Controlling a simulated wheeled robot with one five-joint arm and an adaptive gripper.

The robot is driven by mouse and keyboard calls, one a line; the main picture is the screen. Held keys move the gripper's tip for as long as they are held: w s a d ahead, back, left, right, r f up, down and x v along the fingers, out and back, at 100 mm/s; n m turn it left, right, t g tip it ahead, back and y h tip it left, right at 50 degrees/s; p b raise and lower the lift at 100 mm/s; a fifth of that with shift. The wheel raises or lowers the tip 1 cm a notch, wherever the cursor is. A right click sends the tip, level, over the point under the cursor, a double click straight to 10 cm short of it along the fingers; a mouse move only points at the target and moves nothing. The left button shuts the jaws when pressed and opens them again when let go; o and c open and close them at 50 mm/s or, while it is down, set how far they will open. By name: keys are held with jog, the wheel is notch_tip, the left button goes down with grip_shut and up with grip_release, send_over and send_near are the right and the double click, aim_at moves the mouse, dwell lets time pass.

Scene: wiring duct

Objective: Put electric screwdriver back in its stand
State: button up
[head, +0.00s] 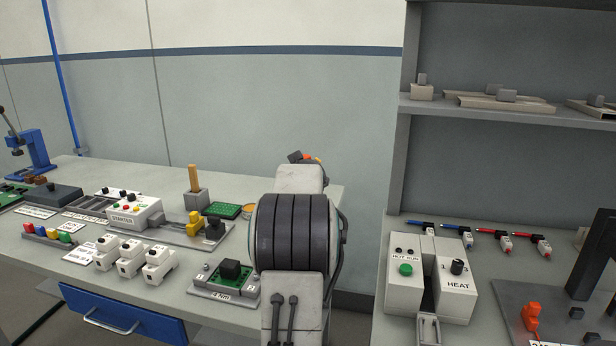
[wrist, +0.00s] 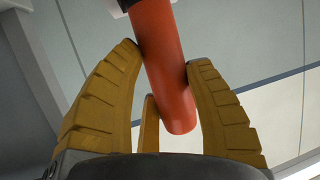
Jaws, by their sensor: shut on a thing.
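My gripper (wrist: 163,80) is shut on the electric screwdriver (wrist: 163,65), seen in the wrist view as an orange cylinder with a dark part at the top edge. The yellow fingers press on its sides and its rounded end points toward my palm. In the head view my arm hides most of the gripper; a small bit of orange and dark (head: 309,158) shows above the arm, beyond it. A grey plate with a dark block on green and a "2 Nm" label (head: 229,276) lies on the left bench, left of my arm; I cannot tell whether it is the stand.
The left bench holds a starter box (head: 135,213), white modules (head: 130,258) and a wooden-handled tool (head: 194,183). Shelves (head: 500,107) stand behind.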

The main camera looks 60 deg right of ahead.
jog(key=shift+f, duration=0.2)
jog(key=o, duration=1)
jog(key=shift+o, duration=1.4)
jog(key=shift+f, duration=0.15)
jog(key=v, duration=1.2)
